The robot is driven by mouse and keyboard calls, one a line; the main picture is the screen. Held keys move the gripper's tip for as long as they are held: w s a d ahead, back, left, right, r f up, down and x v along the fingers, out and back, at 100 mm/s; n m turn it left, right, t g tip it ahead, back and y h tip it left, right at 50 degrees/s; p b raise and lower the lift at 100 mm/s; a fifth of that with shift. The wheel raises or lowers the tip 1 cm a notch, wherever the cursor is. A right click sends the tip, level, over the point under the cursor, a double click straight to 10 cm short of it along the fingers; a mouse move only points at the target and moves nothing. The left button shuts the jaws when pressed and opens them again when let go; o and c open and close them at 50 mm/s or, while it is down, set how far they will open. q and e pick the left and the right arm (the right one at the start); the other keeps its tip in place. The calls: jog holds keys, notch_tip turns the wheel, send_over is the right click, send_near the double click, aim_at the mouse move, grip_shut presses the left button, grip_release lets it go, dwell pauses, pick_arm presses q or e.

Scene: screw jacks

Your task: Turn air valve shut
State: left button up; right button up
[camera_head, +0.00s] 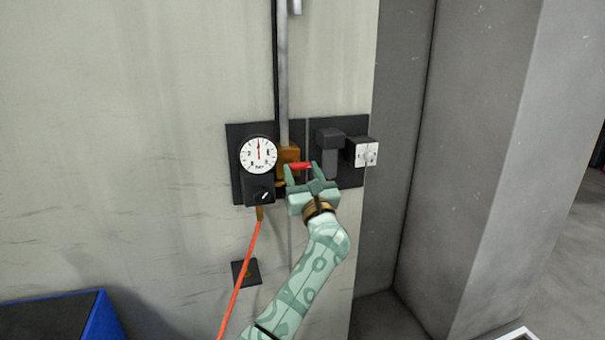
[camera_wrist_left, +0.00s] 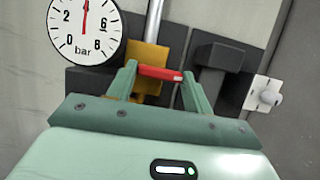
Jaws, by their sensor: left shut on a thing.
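The air valve has a red handle (camera_head: 300,166) in front of a brass-coloured body (camera_head: 288,154) on the wall. My left gripper (camera_head: 302,174) is shut on the red handle, which lies roughly level across the picture. In the left wrist view the red handle (camera_wrist_left: 160,73) spans between the two green fingers (camera_wrist_left: 160,85), with the brass body (camera_wrist_left: 149,56) behind it. A round white gauge (camera_head: 258,154) marked in bar stands left of the valve, its red needle pointing straight up. My right gripper is in neither view.
A metal pipe (camera_head: 283,75) runs up from the valve. A black fitting (camera_head: 330,143) and a white switch plate (camera_head: 366,153) sit to the right. An orange hose (camera_head: 240,278) hangs below the gauge. A blue-edged dark bin (camera_head: 104,312) stands lower left.

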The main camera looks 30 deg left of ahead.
pick_arm(q)
jog(key=shift+r+m+p, duration=0.1)
jog(key=shift+m+p, duration=0.3)
jog(key=m+t+h+p, duration=0.1)
jog(key=m+h+p, duration=0.1)
jog(key=m+p, duration=0.4)
jog(key=m+h+p, duration=0.3)
jog(key=m+p, duration=0.3)
jog(key=p, duration=0.2)
jog(key=m+t+h+p, duration=0.1)
jog(key=m+h+p, duration=0.1)
jog(key=m+p, duration=0.3)
jog(key=shift+s+a+r+m+t+h+p, duration=0.2)
jog(key=shift+s+r+m+t+h+p, duration=0.15)
jog(key=shift+p, duration=0.85)
jog(key=shift+m+h+p, duration=0.35)
jog(key=shift+m+p, duration=0.15)
jog(key=shift+m, duration=0.25)
jog(key=shift+f+m+g, duration=0.15)
jog(key=shift+m+g, duration=0.5)
jog(key=shift+m, duration=0.45)
jog(key=shift+h, duration=0.3)
jog(key=o, duration=1)
